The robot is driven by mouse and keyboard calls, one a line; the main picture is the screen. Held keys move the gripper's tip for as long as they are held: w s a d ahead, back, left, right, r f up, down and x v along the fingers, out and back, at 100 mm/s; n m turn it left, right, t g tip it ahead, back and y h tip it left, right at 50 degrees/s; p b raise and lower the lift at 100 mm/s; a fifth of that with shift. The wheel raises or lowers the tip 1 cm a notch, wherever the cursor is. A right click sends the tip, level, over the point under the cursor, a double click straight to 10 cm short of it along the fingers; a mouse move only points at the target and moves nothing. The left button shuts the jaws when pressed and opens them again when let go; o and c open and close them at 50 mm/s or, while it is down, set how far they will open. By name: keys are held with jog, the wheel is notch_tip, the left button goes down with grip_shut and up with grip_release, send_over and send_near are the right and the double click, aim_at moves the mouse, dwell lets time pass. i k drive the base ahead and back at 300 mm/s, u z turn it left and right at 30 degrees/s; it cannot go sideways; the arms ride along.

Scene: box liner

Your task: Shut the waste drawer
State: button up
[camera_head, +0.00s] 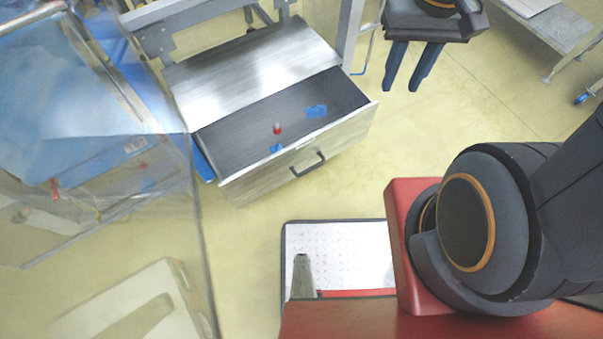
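Inside lie blue scraps (316,111) and a small red-and-white item (277,128). My gripper (407,83) is at the upper right of the drawer, apart from it. Its two blue-grey fingers point down, are spread apart, and have nothing between them.
A clear panel (195,230) stands at the left, with blue material (60,120) behind it. A metal frame post (348,30) rises beside the cabinet. A grey side table (555,25) is at the top right. Yellow floor is free in front of the drawer.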

aim_at(236, 146)
jog(key=u, duration=0.95)
jog(key=i, duration=0.5)
jog(key=k, duration=0.9)
jog(key=z, duration=0.45)
